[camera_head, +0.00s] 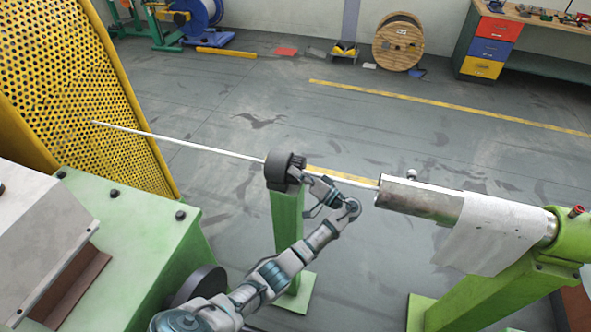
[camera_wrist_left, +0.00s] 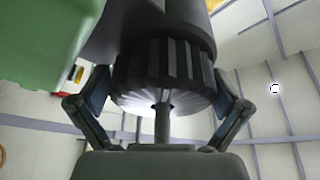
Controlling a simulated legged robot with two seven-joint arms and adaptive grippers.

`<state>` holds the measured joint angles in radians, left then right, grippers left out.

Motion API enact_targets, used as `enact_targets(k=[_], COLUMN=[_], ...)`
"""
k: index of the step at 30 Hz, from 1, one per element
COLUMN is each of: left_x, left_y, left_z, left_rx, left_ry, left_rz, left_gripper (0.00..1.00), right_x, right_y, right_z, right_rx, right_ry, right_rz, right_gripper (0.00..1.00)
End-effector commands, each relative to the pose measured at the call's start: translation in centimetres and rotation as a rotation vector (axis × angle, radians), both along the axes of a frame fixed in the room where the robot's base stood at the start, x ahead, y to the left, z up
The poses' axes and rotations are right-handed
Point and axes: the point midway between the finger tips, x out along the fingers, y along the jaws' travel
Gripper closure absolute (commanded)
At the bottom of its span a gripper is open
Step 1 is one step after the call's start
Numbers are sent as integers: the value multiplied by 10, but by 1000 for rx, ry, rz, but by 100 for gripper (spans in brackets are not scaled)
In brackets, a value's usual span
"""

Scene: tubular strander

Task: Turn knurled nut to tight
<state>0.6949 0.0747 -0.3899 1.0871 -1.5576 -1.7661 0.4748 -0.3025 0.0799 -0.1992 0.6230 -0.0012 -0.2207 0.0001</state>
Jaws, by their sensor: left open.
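The dark knurled nut (camera_wrist_left: 165,72) fills the middle of the left wrist view, with ridges around its side. In the head view the dark round body at the nut (camera_head: 280,168) sits on top of a green post (camera_head: 287,225). My left gripper (camera_head: 312,187) is at its right side. In the left wrist view the fingers of my left gripper (camera_wrist_left: 161,85) stand on either side of the nut, spread open. A thin rod shows below the nut, between the fingers. I cannot tell whether the pads touch the ridges. My right gripper is not in view.
A white strand (camera_head: 190,144) runs from the yellow perforated guard (camera_head: 70,80) to the dark body. A metal tube (camera_head: 420,198) on a green stand (camera_head: 500,290) lies to the right. A green machine base (camera_head: 130,230) is at left. Open floor lies behind.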

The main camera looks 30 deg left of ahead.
Motion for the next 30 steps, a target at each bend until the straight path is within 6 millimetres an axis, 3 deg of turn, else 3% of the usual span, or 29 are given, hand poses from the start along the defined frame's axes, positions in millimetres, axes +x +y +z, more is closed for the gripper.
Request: enact_targets(k=[8,12,13,23,30], left_x=[0,0,0,0,0], left_y=[1,1,1,2,3], left_z=[0,0,0,0,3], left_rx=[-1,-1,-1,-9,-39], left_ry=[0,0,0,30,150], left_rz=[-1,-1,-1,0,0], left_gripper=[3,38,41,41,41], right_x=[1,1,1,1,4], right_y=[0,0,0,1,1], right_z=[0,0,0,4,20], right_rx=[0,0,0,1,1], right_ry=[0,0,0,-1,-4], right_rz=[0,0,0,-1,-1], right_gripper=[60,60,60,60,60])
